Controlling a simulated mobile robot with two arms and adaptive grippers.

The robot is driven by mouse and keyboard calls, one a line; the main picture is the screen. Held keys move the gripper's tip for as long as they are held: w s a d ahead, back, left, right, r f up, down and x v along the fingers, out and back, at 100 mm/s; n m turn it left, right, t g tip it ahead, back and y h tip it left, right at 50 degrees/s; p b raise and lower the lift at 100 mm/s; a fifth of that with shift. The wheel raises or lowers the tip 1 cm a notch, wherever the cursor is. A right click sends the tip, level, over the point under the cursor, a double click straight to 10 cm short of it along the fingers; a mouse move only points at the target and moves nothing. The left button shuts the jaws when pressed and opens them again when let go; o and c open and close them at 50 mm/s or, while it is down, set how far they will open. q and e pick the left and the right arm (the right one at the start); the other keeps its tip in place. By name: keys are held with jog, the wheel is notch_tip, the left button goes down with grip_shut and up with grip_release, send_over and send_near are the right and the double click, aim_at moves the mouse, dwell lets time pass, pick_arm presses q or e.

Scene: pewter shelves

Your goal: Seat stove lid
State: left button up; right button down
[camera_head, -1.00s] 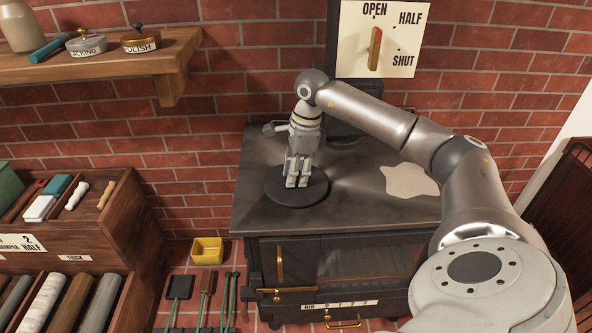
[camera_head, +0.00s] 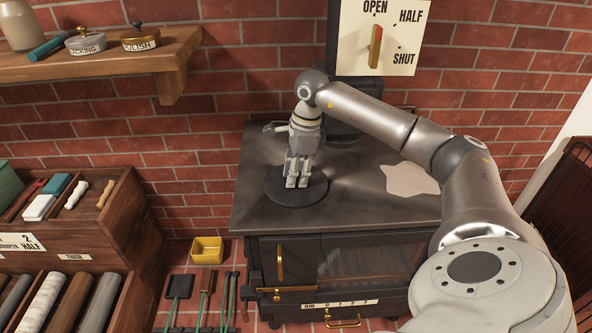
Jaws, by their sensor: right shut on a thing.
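A dark round stove lid (camera_head: 312,193) lies on or just above the left part of the black stove top (camera_head: 345,210); I cannot tell whether it sits flush. My right gripper (camera_head: 297,184) points down over the middle of the lid, shut on it. The fingers hide the part of the lid they grip. The hole beneath, if any, is hidden by the lid. My left gripper is out of view.
A pale irregular patch (camera_head: 409,180) marks the right of the stove top. A stove pipe (camera_head: 345,128) rises behind. A damper plate (camera_head: 378,38) hangs on the brick wall. At left are a wooden shelf (camera_head: 120,62), a rack (camera_head: 120,225) and a yellow box (camera_head: 207,251).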

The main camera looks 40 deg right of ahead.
jog(key=shift+r, duration=0.1)
jog(key=c, duration=1.1)
grip_release()
jog(key=shift+s, duration=0.1)
jog(key=shift+r+p, duration=2.6)
jog(key=shift+r, duration=0.9)
jog(key=shift+f, duration=0.1)
